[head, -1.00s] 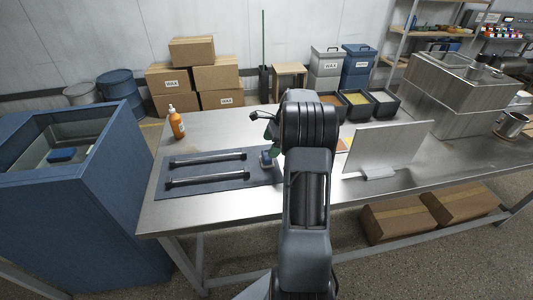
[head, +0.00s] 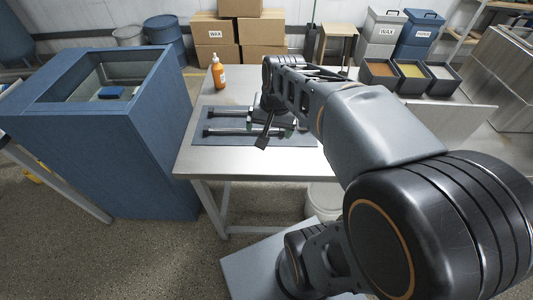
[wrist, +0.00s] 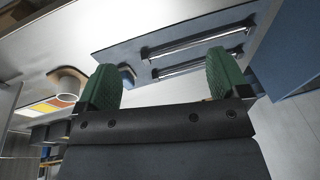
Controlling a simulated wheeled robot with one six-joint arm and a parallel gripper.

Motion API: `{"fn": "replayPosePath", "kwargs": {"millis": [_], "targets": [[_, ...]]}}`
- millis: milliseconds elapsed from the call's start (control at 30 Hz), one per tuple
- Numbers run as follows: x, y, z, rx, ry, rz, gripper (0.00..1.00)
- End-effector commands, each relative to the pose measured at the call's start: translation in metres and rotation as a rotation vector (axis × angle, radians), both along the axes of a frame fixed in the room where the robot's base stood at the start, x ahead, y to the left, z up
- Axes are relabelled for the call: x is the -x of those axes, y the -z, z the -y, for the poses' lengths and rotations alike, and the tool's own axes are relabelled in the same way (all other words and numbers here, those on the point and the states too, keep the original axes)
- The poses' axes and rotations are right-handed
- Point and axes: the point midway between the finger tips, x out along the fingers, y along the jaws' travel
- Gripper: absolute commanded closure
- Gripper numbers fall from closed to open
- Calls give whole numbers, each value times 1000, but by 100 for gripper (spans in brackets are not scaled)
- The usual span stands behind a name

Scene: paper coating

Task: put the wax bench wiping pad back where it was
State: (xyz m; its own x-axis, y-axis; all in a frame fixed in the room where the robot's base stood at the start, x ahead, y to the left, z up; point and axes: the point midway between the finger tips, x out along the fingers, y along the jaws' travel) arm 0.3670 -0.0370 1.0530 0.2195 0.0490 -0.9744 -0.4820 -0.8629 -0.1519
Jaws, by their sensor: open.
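A small blue pad (wrist: 127,76) lies at the end of the dark blue mat (wrist: 118,34) in the wrist view; my arm hides it in the head view. Another blue block (head: 111,92) sits inside the open blue cabinet (head: 150,128) at left. I cannot tell which is the wax bench wiping pad. My gripper (wrist: 165,76) is open and empty, its green fingertips wide apart, with the mat beyond them. In the head view my gripper (head: 266,126) is over the mat.
Two metal bars (head: 228,131) lie on the mat. An orange bottle (head: 218,74) stands behind it on the steel bench (head: 205,161). Three black trays (head: 411,81) stand at the back right, near an upright metal panel (head: 455,121). A white bucket (head: 324,199) is below.

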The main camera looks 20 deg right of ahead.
Motion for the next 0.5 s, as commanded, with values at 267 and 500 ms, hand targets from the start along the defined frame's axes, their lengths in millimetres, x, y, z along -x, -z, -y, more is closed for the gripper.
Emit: {"fn": "replayPosePath", "kwargs": {"millis": [267, 500], "targets": [[57, 21, -37, 158, -439, 96, 6], [66, 26, -41, 186, -513, 111, 6]]}}
